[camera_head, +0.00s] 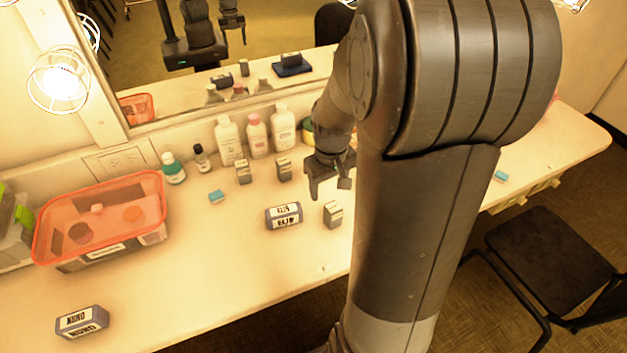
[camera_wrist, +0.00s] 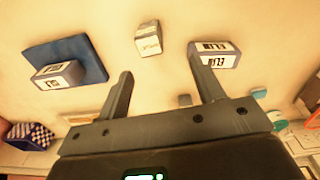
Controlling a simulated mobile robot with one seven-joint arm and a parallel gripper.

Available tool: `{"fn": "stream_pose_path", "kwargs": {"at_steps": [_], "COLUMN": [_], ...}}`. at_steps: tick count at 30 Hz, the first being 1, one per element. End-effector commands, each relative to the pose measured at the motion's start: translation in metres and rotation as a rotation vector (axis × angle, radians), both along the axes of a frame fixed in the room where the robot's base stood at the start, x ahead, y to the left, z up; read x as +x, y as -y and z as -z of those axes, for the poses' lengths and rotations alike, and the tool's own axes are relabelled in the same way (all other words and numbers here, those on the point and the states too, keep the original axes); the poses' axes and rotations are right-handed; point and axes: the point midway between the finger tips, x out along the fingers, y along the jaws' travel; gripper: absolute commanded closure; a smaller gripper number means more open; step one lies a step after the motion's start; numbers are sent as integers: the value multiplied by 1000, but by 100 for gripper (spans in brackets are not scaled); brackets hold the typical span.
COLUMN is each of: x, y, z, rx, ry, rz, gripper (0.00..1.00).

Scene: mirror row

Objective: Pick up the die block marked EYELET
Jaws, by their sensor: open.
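My gripper (camera_head: 329,190) is open and empty above the counter, and its two fingers show in the wrist view (camera_wrist: 160,72). A grey-blue labelled block (camera_head: 283,216) lies left of and in front of it; it appears right of the fingers in the wrist view (camera_wrist: 214,55). A smaller grey block (camera_head: 333,214) stands just in front of my gripper, and shows beyond the fingers in the wrist view (camera_wrist: 148,38). Another labelled block (camera_wrist: 60,76) lies on a blue pad (camera_wrist: 92,55), hidden behind my arm in the head view. I cannot read EYELET on any label.
A block marked NUNO (camera_head: 82,322) lies front left. Two small grey blocks (camera_head: 284,168) (camera_head: 243,171) and a blue piece (camera_head: 216,196) lie near several bottles (camera_head: 257,138). An orange-rimmed bin (camera_head: 103,252) stands left. A mirror (camera_head: 270,40) backs the counter. The front centre-left is clear.

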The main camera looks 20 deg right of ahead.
Motion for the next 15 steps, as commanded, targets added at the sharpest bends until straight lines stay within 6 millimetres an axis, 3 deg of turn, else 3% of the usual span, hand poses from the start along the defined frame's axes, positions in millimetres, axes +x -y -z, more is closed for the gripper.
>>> {"fn": "stream_pose_path", "kwargs": {"at_steps": [1, 6, 15], "x": [2, 5, 4], "y": [6, 15, 16], "z": [11, 28, 67], "rx": [6, 14, 18], "ry": [-19, -45, -52], "rz": [0, -9, -11], "gripper": [38, 38, 38]}}
